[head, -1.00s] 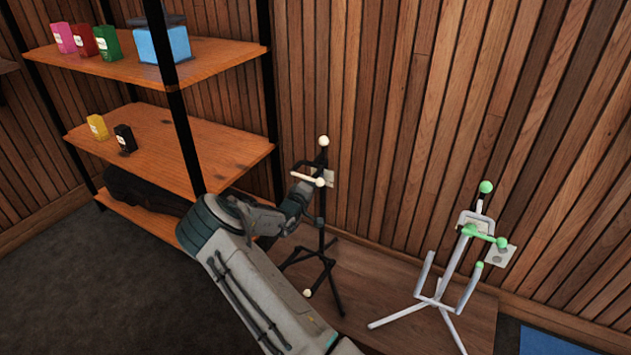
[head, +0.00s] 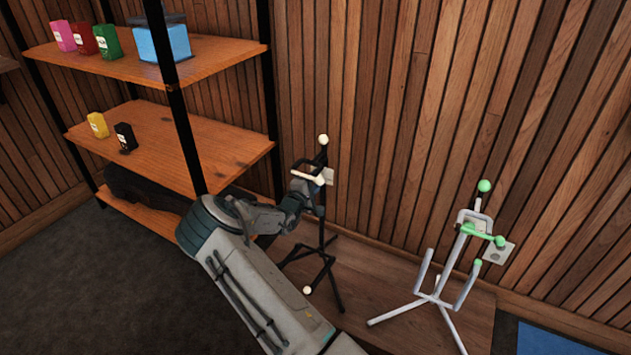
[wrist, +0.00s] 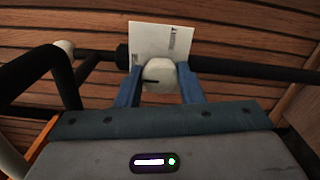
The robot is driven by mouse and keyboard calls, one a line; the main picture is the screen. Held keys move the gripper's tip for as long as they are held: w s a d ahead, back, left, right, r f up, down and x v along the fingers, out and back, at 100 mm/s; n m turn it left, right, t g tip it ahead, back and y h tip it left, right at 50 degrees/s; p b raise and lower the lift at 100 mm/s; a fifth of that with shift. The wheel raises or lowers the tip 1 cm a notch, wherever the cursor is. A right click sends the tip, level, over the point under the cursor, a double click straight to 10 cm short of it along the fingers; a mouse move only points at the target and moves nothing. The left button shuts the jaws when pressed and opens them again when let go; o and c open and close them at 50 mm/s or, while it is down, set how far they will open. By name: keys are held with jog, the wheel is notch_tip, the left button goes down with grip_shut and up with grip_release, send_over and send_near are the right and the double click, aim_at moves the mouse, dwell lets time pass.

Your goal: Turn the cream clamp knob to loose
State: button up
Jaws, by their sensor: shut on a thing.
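The cream clamp knob (wrist: 158,77) sits between the two blue fingers of my gripper (wrist: 159,88) in the wrist view, with a dark line on its face pointing left. My gripper is shut on it. Behind the knob is a white card (wrist: 160,42) with small markings and a dark bar of the stand. In the head view the knob's cream bar (head: 307,178) shows on the black stand (head: 323,238), which has cream tips. My gripper (head: 300,184) reaches it from the left; its fingertips are mostly hidden there.
A white stand with green tips (head: 437,295) is to the right on the same wooden platform (head: 385,325). A shelf (head: 215,155) with boxes stands at the left. The slatted wall (head: 400,120) is close behind the stands. Dark floor (head: 90,290) is clear at lower left.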

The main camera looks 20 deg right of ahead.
jog(key=shift+f, duration=0.1)
jog(key=o, duration=1)
jog(key=shift+c, duration=0.2)
jog(key=shift+a, duration=0.1)
jog(key=p+v, duration=0.2)
jog(key=v, duration=1.1)
jog(key=shift+s+a+p, duration=0.25)
jog(key=shift+p, duration=0.15)
